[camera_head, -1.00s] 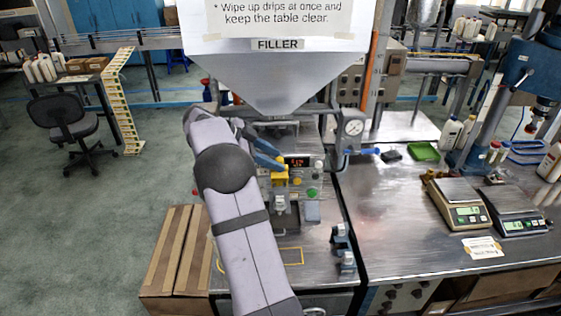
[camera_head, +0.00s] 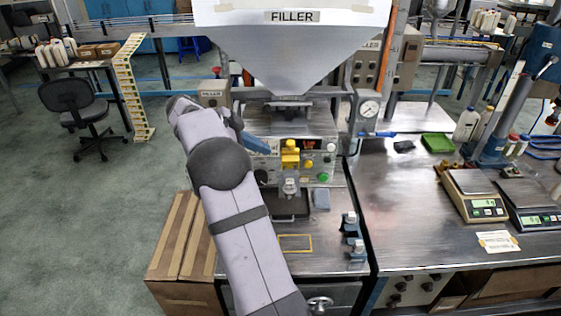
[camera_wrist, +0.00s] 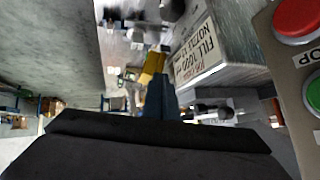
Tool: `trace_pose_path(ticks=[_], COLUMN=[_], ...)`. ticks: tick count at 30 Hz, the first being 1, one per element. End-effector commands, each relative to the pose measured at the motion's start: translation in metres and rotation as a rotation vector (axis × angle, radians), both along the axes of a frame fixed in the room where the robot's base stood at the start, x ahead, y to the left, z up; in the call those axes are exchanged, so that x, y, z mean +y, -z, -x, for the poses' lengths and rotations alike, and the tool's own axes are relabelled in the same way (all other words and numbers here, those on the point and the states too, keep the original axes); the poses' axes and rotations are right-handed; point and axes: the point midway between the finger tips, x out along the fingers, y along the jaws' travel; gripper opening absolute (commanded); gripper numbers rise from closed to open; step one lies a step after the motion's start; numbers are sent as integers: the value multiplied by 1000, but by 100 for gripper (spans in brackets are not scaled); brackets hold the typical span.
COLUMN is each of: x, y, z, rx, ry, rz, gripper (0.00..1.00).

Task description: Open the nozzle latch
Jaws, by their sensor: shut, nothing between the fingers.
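The filler's nozzle (camera_head: 290,185) hangs below the steel hopper. A yellow latch-like part (camera_head: 290,155) stands upright above it at the front of the machine. My gripper (camera_head: 262,146) has blue fingers and is just left of the yellow part, with a small gap between them in the head view. In the wrist view the blue fingers (camera_wrist: 161,97) are together and empty, and the yellow part (camera_wrist: 152,66) shows just beyond their tips. Part of my gripper is hidden behind my arm in the head view.
The hopper (camera_head: 288,55) overhangs the work area. The control panel has a green button (camera_head: 323,177), also close at the right of the wrist view (camera_wrist: 314,92). A gauge (camera_head: 369,108) and scales (camera_head: 475,195) stand to the right. A box (camera_head: 180,240) is at left.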

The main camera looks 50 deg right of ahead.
Motion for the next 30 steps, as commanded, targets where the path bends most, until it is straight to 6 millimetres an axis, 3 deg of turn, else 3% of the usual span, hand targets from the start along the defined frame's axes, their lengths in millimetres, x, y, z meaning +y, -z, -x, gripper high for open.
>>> trace_pose_path(ticks=[1, 9, 14, 18, 20, 24, 30], x=[13, 82, 111, 125, 125, 114, 106], y=[19, 63, 87, 102, 100, 76, 55], z=[-10, -36, -32, -13, 1, 28, 49], rx=[-17, -31, 29, 75, 53, -65, -352], ry=[-30, -186, -277, -296, -256, -131, 18], rz=[6, 28, 91, 208, 302, 499, 763], gripper=[0, 0, 0, 0, 0, 0, 0])
